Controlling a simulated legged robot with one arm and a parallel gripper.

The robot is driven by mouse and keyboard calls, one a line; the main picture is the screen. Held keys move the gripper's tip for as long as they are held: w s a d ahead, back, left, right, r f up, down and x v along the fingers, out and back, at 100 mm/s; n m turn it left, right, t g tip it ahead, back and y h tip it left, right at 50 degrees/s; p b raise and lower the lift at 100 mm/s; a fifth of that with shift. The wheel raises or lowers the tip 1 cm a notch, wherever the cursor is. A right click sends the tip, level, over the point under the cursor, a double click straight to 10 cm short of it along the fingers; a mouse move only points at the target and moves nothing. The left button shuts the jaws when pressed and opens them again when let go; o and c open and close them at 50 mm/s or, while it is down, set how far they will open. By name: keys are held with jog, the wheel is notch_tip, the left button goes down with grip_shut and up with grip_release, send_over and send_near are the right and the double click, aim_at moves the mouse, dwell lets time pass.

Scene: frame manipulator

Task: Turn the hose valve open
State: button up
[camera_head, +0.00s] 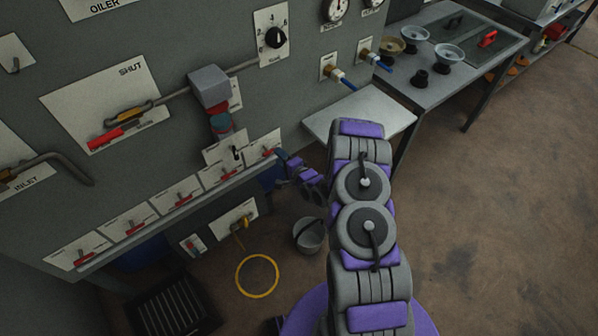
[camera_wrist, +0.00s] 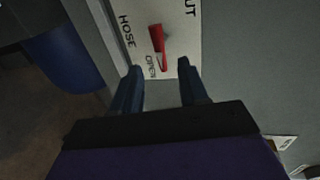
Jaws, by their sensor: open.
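The hose valve's red handle (camera_wrist: 157,45) is in the upper middle of the wrist view, on a pale plate (camera_wrist: 183,40) marked HOSE. OPEN is printed near the handle's lower end, and part of another word, "UT", shows at the top. My gripper (camera_wrist: 160,67) is open, with one dark finger on each side of the handle's lower end. No contact is visible, and I cannot tell the depth gap. In the head view, my gripper (camera_head: 284,159) is close to the rightmost plate (camera_head: 259,142) of the panel's lower row, whose red handle (camera_head: 268,152) also shows.
Several similar red-handled valves (camera_head: 182,198) run along the row to the left. A grey shelf (camera_head: 355,115) juts out at the right of the panel. A bucket (camera_head: 308,234) and a yellow hoop (camera_head: 257,276) are on the floor below. A blue barrel (camera_wrist: 66,58) stands at the left in the wrist view.

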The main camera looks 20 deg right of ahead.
jog(key=p+v, duration=0.2)
jog(key=v, duration=1.2)
jog(key=shift+d+p, duration=0.2)
jog(key=shift+p, duration=0.15)
jog(key=shift+w, duration=0.15)
jog(key=w+d+r+n+g+h, duration=0.2)
jog(key=d+r+n+g+h, duration=0.15)
jog(key=r+n+g, duration=0.3)
jog(key=s+d+r+n+g+h, duration=0.1)
jog(key=s+r+n+g+h, duration=0.25)
jog(key=s+r, duration=0.55)
jog(key=s+a+r+n+g, duration=0.1)
jog(key=s+a+r, duration=0.3)
jog(key=s, duration=0.5)
jog(key=s+a+r+n+g+y, duration=0.1)
jog(key=s+a+r+n+g, duration=0.1)
jog(key=s+r, duration=0.6)
jog(key=s+a+r+n+g+y, duration=0.1)
jog(key=s+a+r+g, duration=0.2)
jog(key=s, duration=0.9)
jog(key=a+r, duration=0.3)
jog(key=r, duration=0.1)
jog(key=shift+s+n+g, duration=0.15)
jog(key=shift+n+g, duration=0.15)
jog(key=shift+g, duration=0.1)
